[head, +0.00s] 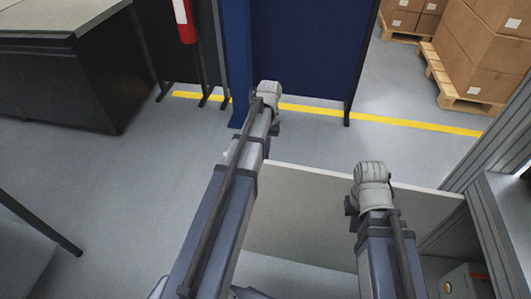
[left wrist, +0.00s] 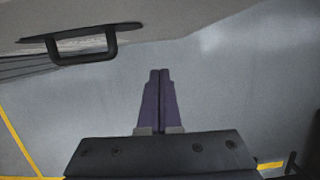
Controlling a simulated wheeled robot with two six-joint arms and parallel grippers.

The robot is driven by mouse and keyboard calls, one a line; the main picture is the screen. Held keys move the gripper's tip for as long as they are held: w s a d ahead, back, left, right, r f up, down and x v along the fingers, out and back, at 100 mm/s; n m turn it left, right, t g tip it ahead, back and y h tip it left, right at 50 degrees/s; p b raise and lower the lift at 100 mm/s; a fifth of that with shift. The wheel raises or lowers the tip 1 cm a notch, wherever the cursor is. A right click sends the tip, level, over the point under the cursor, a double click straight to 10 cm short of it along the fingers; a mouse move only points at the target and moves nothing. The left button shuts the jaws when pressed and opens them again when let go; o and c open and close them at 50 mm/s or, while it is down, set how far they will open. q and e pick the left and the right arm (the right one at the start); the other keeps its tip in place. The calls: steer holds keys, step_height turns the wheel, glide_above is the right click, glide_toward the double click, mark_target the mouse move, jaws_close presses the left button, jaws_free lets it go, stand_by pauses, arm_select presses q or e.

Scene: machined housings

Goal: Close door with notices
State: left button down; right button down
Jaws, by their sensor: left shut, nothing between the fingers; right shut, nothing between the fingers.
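The door is a pale grey panel (head: 300,215) standing open between my two arms in the head view. Its right end meets the grey cabinet frame (head: 478,170). No notices can be made out on the part that shows. In the left wrist view a pale door panel (left wrist: 190,18) with a black bar handle (left wrist: 85,46) is at the top left. My left gripper (left wrist: 160,73) is shut and empty over the floor, below and right of the handle, apart from it. My right gripper (head: 371,174) is shut above the door; its fingertips are largely hidden.
A dark blue partition (head: 308,48) and a red extinguisher (head: 185,20) stand ahead. A dark workbench (head: 75,80) is at the left. Cartons (head: 480,60) on pallets are at the back right. Grey floor (head: 130,190) is clear between the bench and my left arm.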

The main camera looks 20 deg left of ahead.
mark_target(261, 177)
arm_select(q)
steer(key=s+f+b, duration=0.1)
steer(key=f+b, duration=0.1)
steer(key=s+f+b, duration=0.1)
steer(key=s+f, duration=0.1)
steer(key=s+d+f+b, duration=0.1)
steer(key=s+f+b, duration=0.1)
steer(key=shift+s+f+b, duration=0.25)
steer(key=shift+f+b, duration=0.05)
steer(key=shift+f, duration=0.05)
steer(key=shift+s+d, duration=0.1)
